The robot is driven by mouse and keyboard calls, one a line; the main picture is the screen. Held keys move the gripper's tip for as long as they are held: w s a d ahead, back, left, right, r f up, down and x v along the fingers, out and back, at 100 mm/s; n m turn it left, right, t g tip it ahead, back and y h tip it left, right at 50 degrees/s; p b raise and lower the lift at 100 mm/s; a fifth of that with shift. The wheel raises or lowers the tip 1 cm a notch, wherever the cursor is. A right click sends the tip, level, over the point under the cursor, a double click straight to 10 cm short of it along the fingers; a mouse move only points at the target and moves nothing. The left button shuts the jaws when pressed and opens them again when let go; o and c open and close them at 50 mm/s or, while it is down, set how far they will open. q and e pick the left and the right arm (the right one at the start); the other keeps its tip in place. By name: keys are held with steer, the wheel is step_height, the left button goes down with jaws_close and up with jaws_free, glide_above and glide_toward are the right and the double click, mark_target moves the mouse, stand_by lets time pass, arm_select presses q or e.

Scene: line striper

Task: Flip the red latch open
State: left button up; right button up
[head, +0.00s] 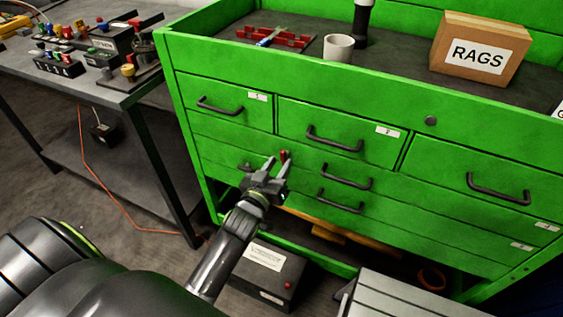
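The red latch (284,155) appears as a small red piece on the front of the green tool chest (235,145), below the top row of drawers. My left gripper (279,163) reaches up from below, with its fingertips at the latch. Its two fingers are spread apart. The red piece shows at the tip of the right-hand finger; I cannot tell whether they touch. The fingers hide part of the latch and the drawer front behind. My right gripper is not in view.
Dark drawer handles (335,139) stick out near the gripper. The chest top holds a white cup (338,47), a RAGS box (480,48) and a red tray (290,38). A grey workbench (110,92) stands left. A dark case (268,272) lies below.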

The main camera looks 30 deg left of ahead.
mark_target(285, 156)
arm_select(q)
steer(key=shift+w+a, duration=0.1)
steer(key=shift+w, duration=1.05)
steer(key=shift+c, duration=0.4)
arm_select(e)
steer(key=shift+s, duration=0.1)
arm_select(q)
jaws_close()
steer(key=shift+r+m+p, duration=0.1)
steer(key=shift+m+p, duration=0.25)
steer(key=shift+m, duration=1.15)
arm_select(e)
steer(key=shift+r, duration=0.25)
arm_select(q)
steer(key=shift+o, duration=0.4)
jaws_free()
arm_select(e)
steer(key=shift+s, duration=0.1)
